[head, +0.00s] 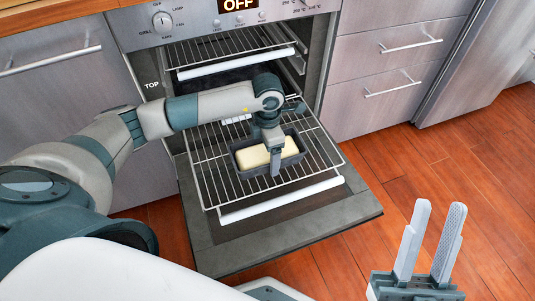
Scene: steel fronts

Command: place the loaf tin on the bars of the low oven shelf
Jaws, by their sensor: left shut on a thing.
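The loaf tin (239,169) is dark grey and holds a pale yellow block (254,157). It is at the low oven shelf (212,178), a wire rack pulled out over the open oven door; the view from above does not show clearly whether it rests on the bars. My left gripper (276,160) reaches down from above and is shut on the tin, one finger showing in front of the pale block. My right gripper (430,240) is open and empty at the lower right, above the floor and away from the oven.
The oven door (300,230) hangs open beneath the low shelf. An upper rack (220,47) sits higher in the oven, below the control panel (215,20). Steel drawers (385,95) stand to the right. The wooden floor (440,165) at right is clear.

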